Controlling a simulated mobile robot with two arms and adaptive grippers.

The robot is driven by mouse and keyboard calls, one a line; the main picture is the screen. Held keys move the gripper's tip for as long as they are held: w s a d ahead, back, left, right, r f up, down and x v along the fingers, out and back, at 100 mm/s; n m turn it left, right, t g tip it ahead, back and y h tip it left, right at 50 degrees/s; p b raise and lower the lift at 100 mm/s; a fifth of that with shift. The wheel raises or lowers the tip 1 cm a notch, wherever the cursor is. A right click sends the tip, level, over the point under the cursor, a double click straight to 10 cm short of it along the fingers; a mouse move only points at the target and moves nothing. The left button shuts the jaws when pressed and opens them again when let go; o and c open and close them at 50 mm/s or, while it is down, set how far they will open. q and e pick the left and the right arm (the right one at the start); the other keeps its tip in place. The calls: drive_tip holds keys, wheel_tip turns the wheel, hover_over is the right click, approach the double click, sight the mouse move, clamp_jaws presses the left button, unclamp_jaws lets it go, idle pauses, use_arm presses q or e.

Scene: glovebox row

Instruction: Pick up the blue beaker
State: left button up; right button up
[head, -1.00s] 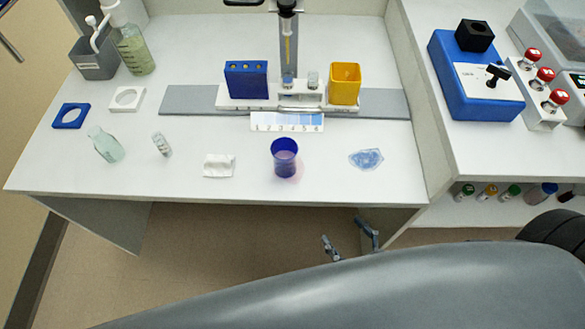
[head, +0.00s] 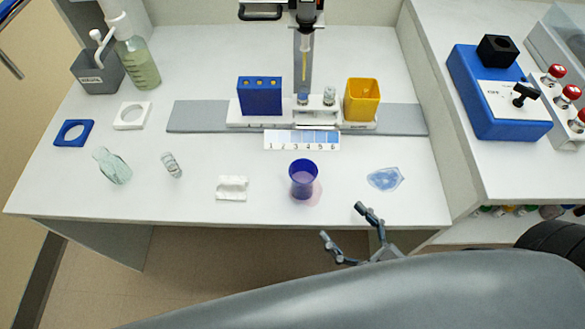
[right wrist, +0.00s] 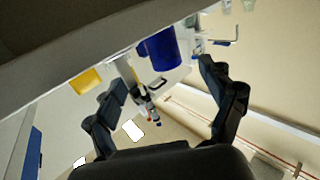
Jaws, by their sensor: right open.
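The blue beaker (head: 303,181) stands upright near the front edge of the white bench, with a pinkish patch around its base. My right gripper (head: 342,221) is open and empty at the bench's front edge, to the lower right of the beaker and apart from it. In the right wrist view, the beaker (right wrist: 161,52) shows beyond the open fingers (right wrist: 162,74), between them and nearer the top of the picture. My left gripper is out of view.
A numbered colour card (head: 302,139) lies behind. A blue box (head: 260,97) and a yellow container (head: 361,100) stand farther back.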

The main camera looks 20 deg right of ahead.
sight(312, 190)
drive_tip(key=p+x, duration=0.1)
drive_tip(key=x, duration=0.7)
drive_tip(key=shift+w+a, duration=0.15)
drive_tip(key=shift+w, duration=0.25)
drive_tip(key=x, duration=0.3)
drive_tip(key=shift+w+a+p, duration=0.2)
drive_tip(key=shift+w+p, duration=0.1)
drive_tip(key=shift+p, duration=0.1)
drive_tip(key=shift+w+a+f, duration=0.1)
drive_tip(key=shift+w+a, duration=0.1)
drive_tip(key=shift+w, duration=0.25)
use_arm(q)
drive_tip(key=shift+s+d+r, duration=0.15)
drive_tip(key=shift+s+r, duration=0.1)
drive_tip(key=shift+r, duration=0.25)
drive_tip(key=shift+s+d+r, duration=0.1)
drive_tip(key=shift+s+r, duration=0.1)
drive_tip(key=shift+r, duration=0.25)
use_arm(e)
drive_tip(key=shift+s, duration=0.1)
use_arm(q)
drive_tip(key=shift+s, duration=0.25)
use_arm(e)
drive_tip(key=c, duration=1.3)
